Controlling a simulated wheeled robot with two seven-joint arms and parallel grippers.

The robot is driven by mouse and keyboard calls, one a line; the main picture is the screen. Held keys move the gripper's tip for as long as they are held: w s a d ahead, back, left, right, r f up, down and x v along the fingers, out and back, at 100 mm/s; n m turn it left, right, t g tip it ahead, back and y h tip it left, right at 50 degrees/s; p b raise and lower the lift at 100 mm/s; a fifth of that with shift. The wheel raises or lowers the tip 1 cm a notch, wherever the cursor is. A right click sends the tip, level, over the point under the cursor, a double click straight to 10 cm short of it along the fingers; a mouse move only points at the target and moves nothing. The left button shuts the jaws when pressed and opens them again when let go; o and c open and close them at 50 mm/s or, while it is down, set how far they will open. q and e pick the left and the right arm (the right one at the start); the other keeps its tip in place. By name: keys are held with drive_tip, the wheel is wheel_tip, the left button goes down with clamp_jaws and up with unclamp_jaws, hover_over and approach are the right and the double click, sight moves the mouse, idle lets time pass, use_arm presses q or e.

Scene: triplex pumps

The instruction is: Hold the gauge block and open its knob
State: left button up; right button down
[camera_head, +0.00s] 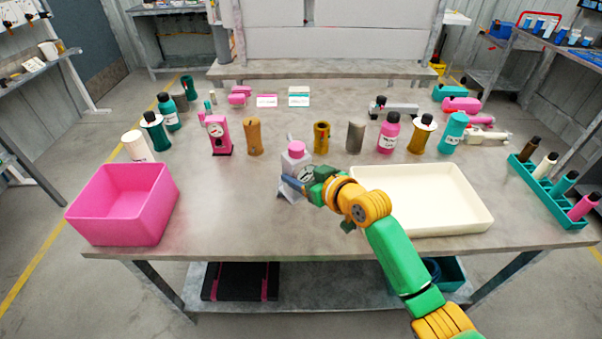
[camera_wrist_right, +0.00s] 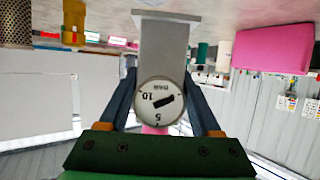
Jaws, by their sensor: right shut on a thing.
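The gauge block (camera_head: 293,166) is a pale grey block with a pink knob (camera_head: 296,147) on top. It stands upright near the middle of the table. My right gripper (camera_head: 292,184) is shut on it from the front right. In the right wrist view, which is upside down, the gripper's fingers (camera_wrist_right: 161,95) lie on both sides of the block (camera_wrist_right: 162,50). The white dial (camera_wrist_right: 160,100) with a black pointer faces that camera. A little of the pink knob shows below the dial; the rest is hidden. My left gripper is not in view.
A pink bin (camera_head: 123,205) stands at the left and a cream tray (camera_head: 430,225) at the right. A pink gauge unit (camera_head: 220,135), a brown cylinder (camera_head: 254,138) and several bottles stand behind. A teal rack (camera_head: 548,195) is at the far right. The table's front middle is clear.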

drive_tip(key=shift+f+b, duration=3.35)
drive_tip(key=shift+f, duration=1.2)
